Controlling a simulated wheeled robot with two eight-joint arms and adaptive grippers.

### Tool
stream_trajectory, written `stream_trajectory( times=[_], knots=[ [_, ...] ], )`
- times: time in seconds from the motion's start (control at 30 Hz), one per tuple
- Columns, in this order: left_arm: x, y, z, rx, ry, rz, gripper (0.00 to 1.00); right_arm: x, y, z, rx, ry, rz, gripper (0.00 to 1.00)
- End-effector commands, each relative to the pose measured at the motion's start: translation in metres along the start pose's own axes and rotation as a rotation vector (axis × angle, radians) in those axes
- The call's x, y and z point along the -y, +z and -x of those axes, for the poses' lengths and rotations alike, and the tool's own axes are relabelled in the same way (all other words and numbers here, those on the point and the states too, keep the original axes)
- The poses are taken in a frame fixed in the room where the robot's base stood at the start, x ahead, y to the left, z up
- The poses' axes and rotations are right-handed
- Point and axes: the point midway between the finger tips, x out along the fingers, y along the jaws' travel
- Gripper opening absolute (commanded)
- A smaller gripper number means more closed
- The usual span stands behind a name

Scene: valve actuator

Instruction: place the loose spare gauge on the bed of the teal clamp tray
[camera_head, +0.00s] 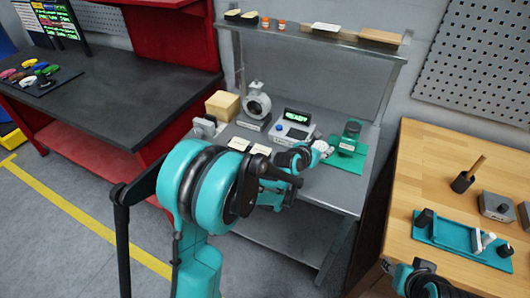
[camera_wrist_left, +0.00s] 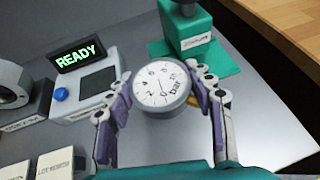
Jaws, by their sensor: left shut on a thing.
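The spare gauge, round with a white dial and a grey rim, is between the fingers of my left gripper (camera_wrist_left: 163,108) in the left wrist view (camera_wrist_left: 160,84). My left gripper is shut on it, its dial facing the wrist camera. In the head view the gripper (camera_head: 322,148) is over the grey bench, left of the green block. The teal clamp tray (camera_head: 450,236) lies on the wooden bench at the right, with black end pieces and a pale clamp lever; its bed is partly bare. A part of my right arm shows at the bottom right; its fingers are unclear.
The grey bench (camera_head: 335,190) holds a READY display unit (camera_head: 293,130), a ring-shaped stand (camera_head: 257,105), label cards and a green block (camera_head: 350,138) on a green mat. A gap separates it from the wooden bench (camera_head: 425,165). A grey box (camera_head: 497,207) stands behind the tray.

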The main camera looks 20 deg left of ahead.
Motion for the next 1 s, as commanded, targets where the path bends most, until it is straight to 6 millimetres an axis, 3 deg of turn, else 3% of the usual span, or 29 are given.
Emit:
stream_trajectory(
  times=[0.2,0.43,0.67,0.87,1.0],
  knots=[
    [-0.055,-0.036,-0.008,0.001,0.007,0.004,0.17,0.000,0.014,-0.019,0.000,0.000,0.000,0.40],
    [-0.096,-0.060,-0.012,0.000,0.004,0.001,0.17,0.000,0.022,-0.031,0.000,0.000,0.000,0.40],
    [-0.104,-0.071,-0.015,0.001,0.001,-0.001,0.17,0.000,0.026,-0.036,0.000,0.000,0.000,0.40],
    [-0.104,-0.099,-0.029,0.001,0.001,-0.001,0.17,0.000,0.036,-0.051,0.000,0.000,0.000,0.40],
    [-0.103,-0.100,-0.029,0.001,0.001,-0.001,0.17,0.000,0.036,-0.050,0.000,0.000,0.000,0.40]
  ],
)
